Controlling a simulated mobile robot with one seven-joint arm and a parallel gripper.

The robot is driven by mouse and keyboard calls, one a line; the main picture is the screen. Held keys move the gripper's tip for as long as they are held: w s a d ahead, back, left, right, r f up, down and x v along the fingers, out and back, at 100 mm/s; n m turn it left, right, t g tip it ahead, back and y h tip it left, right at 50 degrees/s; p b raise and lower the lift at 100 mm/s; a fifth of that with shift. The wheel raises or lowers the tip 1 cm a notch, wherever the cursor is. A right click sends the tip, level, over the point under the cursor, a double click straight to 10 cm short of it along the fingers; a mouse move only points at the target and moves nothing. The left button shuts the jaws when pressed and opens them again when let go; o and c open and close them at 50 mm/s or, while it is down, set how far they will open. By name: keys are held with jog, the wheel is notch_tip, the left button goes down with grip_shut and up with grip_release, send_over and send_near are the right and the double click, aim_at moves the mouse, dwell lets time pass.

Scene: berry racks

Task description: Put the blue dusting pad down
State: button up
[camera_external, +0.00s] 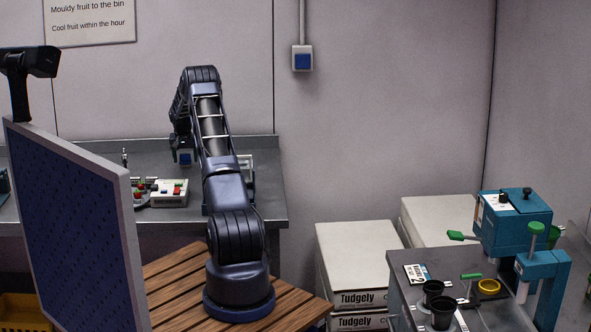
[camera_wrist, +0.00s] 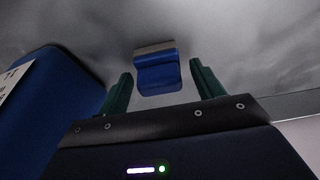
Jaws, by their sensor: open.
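The blue dusting pad (camera_wrist: 157,75) shows in the wrist view as a small blue block with a grey-brown strip along its far edge. It is in front of a grey metal surface. My gripper (camera_wrist: 158,80) has two dark green fingers, spread apart, one on each side of the pad. A gap shows between the pad and each finger. I cannot tell whether the pad rests fully on the surface. In the external view my arm bends down over the steel counter (camera_external: 262,190) at the back, and I cannot make out the fingers or the pad there.
A large blue object with a white label (camera_wrist: 62,90) stands close at left in the wrist view. In the external view, a white box with red and green parts (camera_external: 170,193) is on the counter left of my arm. Stacked white boxes (camera_external: 352,255) stand at right.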

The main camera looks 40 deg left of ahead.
jog(key=v, duration=1.1)
jog(key=shift+r, duration=0.2)
